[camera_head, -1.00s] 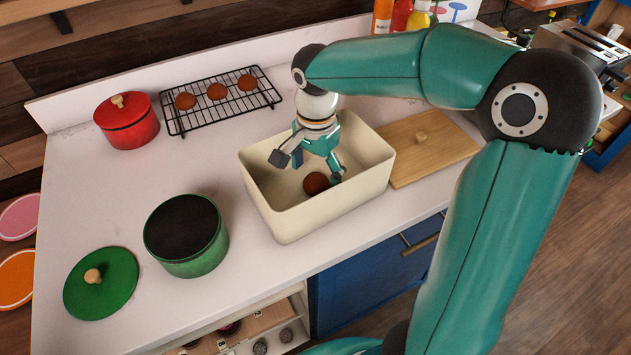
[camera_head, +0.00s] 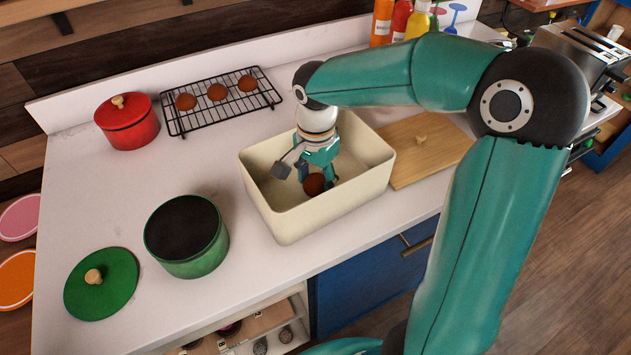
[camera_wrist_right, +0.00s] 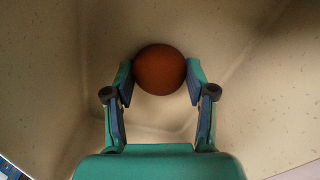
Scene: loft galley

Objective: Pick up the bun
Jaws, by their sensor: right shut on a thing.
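A round brown bun (camera_head: 314,185) is inside the cream bin (camera_head: 282,228). My right gripper (camera_head: 318,180) reaches down into the bin from above and is shut on this bun. In the right wrist view the bun (camera_wrist_right: 160,70) sits between the two fingertips of my right gripper (camera_wrist_right: 160,78), with a finger on each side. Other brown buns (camera_head: 217,91) lie on the black wire rack (camera_head: 200,117) at the back. My left gripper is not in view.
A wooden lid (camera_head: 420,155) lies right of the bin. A green pot (camera_head: 190,255), its green lid (camera_head: 110,290) and a red lidded pot (camera_head: 130,130) stand to the left. Bottles (camera_head: 400,18) stand at the back. The counter between pots and bin is clear.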

